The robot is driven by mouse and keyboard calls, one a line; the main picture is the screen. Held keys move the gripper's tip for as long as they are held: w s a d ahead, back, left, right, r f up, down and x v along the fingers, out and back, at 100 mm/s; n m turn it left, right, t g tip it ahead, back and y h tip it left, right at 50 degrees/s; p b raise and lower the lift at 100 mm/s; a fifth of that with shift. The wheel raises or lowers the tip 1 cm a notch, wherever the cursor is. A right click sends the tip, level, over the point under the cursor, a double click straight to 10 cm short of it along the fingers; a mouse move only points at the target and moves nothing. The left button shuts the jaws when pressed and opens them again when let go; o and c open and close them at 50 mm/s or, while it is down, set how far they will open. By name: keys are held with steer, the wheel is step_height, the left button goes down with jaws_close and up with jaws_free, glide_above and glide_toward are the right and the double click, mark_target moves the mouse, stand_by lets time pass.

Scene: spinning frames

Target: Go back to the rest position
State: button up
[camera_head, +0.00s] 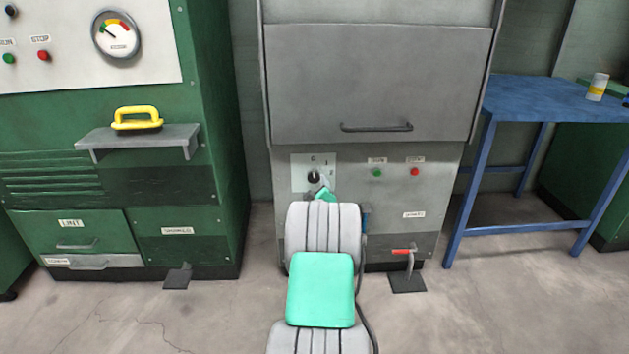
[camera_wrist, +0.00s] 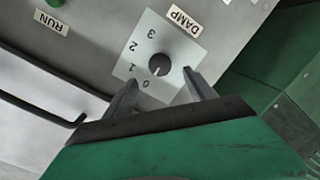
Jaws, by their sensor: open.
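My arm reaches from the bottom of the head view to the grey machine's lower panel. My gripper (camera_head: 322,184) is close in front of the damp dial (camera_head: 314,177), largely hidden by my own arm in the head view. In the wrist view my gripper (camera_wrist: 163,88) shows two dark fingers spread apart with nothing between them. The black round dial (camera_wrist: 159,65) sits just beyond the fingertips on a white plate marked 0 to 3 and labelled DAMP. Its pointer mark is toward the 0 side. I cannot tell whether a fingertip touches the plate.
The grey machine (camera_head: 380,85) has a closed front with a dark bar handle (camera_head: 377,127). A green machine (camera_head: 222,110) with a shelf and yellow-handled tool (camera_head: 137,118) stands left. A blue table (camera_head: 540,95) stands right. A pedal (camera_head: 407,283) is at the floor. Floor is free on both sides.

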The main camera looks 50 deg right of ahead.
steer(key=shift+s+a, duration=0.2)
